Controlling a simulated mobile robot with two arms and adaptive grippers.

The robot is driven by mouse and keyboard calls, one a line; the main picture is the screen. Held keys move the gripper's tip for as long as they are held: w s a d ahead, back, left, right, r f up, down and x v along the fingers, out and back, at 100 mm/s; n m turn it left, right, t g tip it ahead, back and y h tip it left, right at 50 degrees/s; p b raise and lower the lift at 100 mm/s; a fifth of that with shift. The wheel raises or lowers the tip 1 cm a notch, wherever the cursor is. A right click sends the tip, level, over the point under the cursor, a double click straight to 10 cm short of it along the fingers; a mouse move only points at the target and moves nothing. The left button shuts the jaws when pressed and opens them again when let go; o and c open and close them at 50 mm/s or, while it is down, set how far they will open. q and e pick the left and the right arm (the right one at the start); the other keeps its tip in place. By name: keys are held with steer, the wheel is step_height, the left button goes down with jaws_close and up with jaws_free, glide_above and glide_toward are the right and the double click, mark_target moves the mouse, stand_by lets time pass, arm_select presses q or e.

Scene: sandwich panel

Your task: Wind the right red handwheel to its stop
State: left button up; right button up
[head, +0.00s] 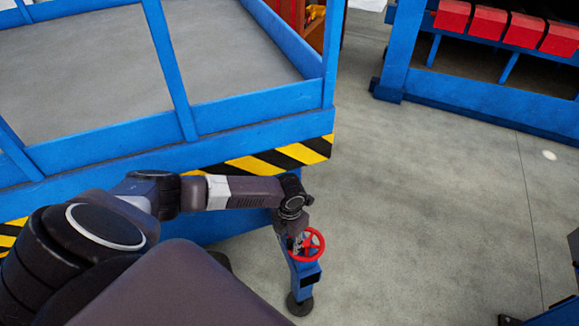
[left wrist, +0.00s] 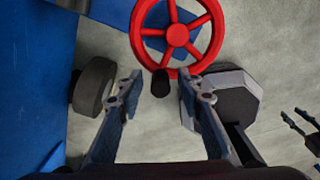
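The red handwheel (head: 308,245) sits on a blue support leg (head: 304,275) at the corner of the blue platform. It also shows in the left wrist view (left wrist: 176,36), with spokes and a black knob (left wrist: 160,83) on its near rim. My left gripper (head: 297,236) is at the wheel, partly hidden by its own wrist. In the left wrist view its fingers (left wrist: 160,88) are open, one on each side of the knob, with gaps showing. Whether they touch it, I cannot tell. My right gripper (left wrist: 291,112) shows small at the right edge, its fingers apart and empty.
The blue platform with railings (head: 262,135) and a yellow-black striped edge (head: 285,157) stands beside my left arm. A dark foot (head: 300,305) is under the leg. A blue rack with red bins (head: 487,22) stands at the back right.

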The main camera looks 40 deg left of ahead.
arm_select(q)
step_height(320, 180, up, 12)
steer(key=shift+f, duration=0.15)
stand_by(0.7)
